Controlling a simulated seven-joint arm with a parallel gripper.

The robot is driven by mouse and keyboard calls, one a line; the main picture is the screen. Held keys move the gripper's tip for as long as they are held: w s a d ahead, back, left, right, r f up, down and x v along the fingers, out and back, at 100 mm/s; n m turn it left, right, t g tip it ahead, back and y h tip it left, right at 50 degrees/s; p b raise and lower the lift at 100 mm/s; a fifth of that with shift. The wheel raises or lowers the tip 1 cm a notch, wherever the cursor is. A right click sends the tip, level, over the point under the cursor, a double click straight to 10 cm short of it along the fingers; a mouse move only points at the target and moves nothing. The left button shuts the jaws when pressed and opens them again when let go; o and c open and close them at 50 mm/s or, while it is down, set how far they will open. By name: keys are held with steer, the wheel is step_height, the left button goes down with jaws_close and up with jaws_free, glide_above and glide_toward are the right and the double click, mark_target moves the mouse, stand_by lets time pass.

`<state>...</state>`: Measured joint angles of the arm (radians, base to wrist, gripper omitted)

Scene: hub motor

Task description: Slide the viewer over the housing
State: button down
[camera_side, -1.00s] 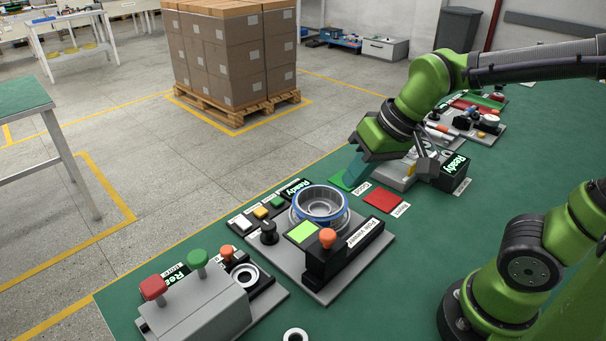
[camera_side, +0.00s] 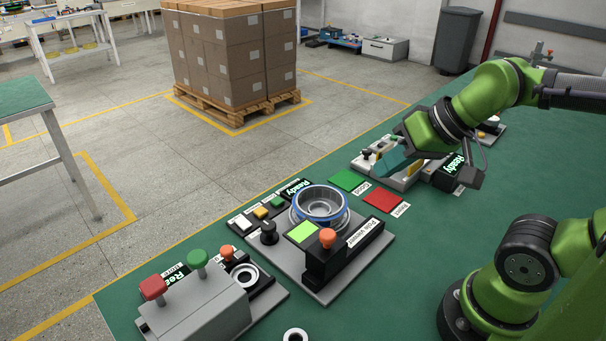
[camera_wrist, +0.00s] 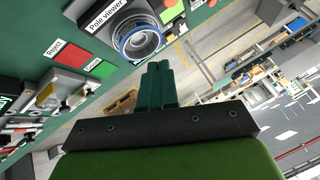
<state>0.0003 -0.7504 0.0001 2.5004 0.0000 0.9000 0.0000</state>
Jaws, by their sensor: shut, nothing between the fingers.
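The housing (camera_side: 321,206), a metal cup with a blue rim, sits upright on the grey plate of the viewer station. The viewer (camera_side: 336,257) is the dark block labelled "Pole viewer", with an orange knob and a lit green screen. It stands in front of the housing, beside it and not over it. In the wrist view the housing (camera_wrist: 138,38) shows at the top, with the viewer (camera_wrist: 97,20) to its left. My gripper (camera_side: 388,164) is shut and empty, in the air behind and right of the station. Its teal fingers (camera_wrist: 158,82) are together in the wrist view.
A green pad (camera_side: 348,180) and a red pad (camera_side: 383,197) lie between the station and my gripper. A grey box with red and green buttons (camera_side: 198,305) stands at the front left. Another device with a "Ready" display (camera_side: 447,172) is beneath my gripper.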

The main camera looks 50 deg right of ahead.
mark_target(328, 233)
steer(key=c, duration=1.8)
jaws_free()
steer(key=shift+c, duration=0.2)
steer(key=shift+o, duration=1.1)
steer(key=shift+a+f, duration=0.1)
steer(key=o, duration=0.8)
steer(key=w+a+g, duration=0.2)
steer(key=w+a, duration=0.1)
steer(key=w+a+g, duration=0.1)
steer(key=a, duration=0.1)
steer(key=shift+w+r+n+g, duration=0.2)
steer(key=shift+r+n+g, duration=0.1)
steer(key=shift+o, duration=0.2)
step_height(328, 233, up, 3)
steer(key=w+a+m+g+h, duration=0.2)
steer(key=a+m+g, duration=0.15)
steer(key=m, duration=0.25)
steer(key=f, duration=1.1)
steer(key=d+f, duration=0.1)
steer(key=f, duration=0.4)
steer(key=shift+s+f, duration=0.15)
steer(key=shift+s, duration=0.1)
jaws_close()
